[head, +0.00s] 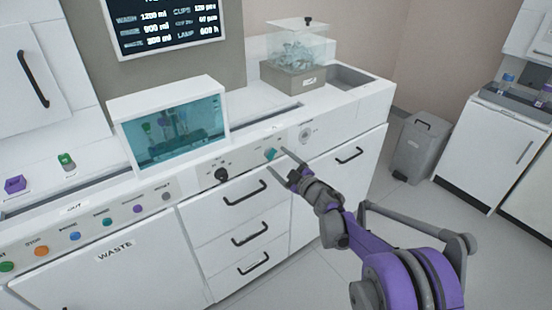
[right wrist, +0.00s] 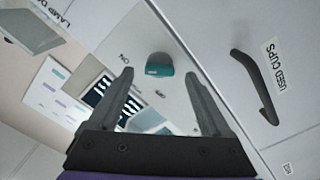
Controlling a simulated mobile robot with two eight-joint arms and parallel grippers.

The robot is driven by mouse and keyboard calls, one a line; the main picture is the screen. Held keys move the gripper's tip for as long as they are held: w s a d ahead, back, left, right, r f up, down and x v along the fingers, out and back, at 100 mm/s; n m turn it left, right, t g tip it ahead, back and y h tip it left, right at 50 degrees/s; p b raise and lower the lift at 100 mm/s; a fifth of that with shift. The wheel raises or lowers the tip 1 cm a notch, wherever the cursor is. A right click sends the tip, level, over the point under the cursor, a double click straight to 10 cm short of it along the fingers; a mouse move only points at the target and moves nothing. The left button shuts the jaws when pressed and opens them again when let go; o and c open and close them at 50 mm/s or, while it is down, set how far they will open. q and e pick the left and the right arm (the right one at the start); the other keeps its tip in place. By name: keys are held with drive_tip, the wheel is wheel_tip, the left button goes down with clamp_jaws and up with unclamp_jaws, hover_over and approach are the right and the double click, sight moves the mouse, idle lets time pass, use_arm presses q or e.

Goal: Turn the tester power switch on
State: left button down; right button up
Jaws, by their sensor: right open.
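A teal knob (head: 271,154) sits on the white front panel of the bench, right of a black knob (head: 222,175). In the right wrist view the teal knob (right wrist: 159,65) has a small marking that looks like "ON" beside it; it appears to be the power switch. My right gripper (head: 278,158) is open in front of the teal knob. In the right wrist view its two fingers (right wrist: 160,75) stand apart, with the knob between and slightly beyond the tips. I cannot tell whether they touch it. My left gripper is not in view.
A glass-fronted box (head: 175,133) and a clear-covered unit (head: 295,65) stand on the counter. Drawer handles (head: 245,193) stick out below the panel. A row of coloured buttons (head: 75,236) is at the left. A grey bin (head: 420,150) stands on the floor at right.

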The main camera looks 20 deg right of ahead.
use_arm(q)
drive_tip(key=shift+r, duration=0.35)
use_arm(e)
drive_tip(key=v, duration=0.8)
drive_tip(key=shift+s, duration=0.15)
drive_tip(key=shift+r, duration=0.1)
drive_tip(key=s+d+r+m+g+h, duration=0.3)
drive_tip(key=s+m+h, duration=0.6)
drive_tip(key=s+m, duration=0.15)
drive_tip(key=s+a+f+m+g+y, duration=0.1)
drive_tip(key=s+a+f+g, duration=0.25)
drive_tip(key=s, duration=0.55)
drive_tip(key=s+a+f+m+g+y, duration=0.1)
drive_tip(key=s+a+f+g, duration=0.3)
drive_tip(key=s, duration=0.6)
drive_tip(key=s+a+f+g+y, duration=0.1)
drive_tip(key=s+a+f+g, duration=0.1)
drive_tip(key=s+f, duration=0.55)
use_arm(q)
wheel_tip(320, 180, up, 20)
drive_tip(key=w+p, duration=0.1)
drive_tip(key=p, duration=1.7)
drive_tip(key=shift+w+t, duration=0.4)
use_arm(e)
wheel_tip(320, 180, up, 22)
drive_tip(key=shift+w+f+t, duration=0.2)
drive_tip(key=shift+w+t, duration=0.25)
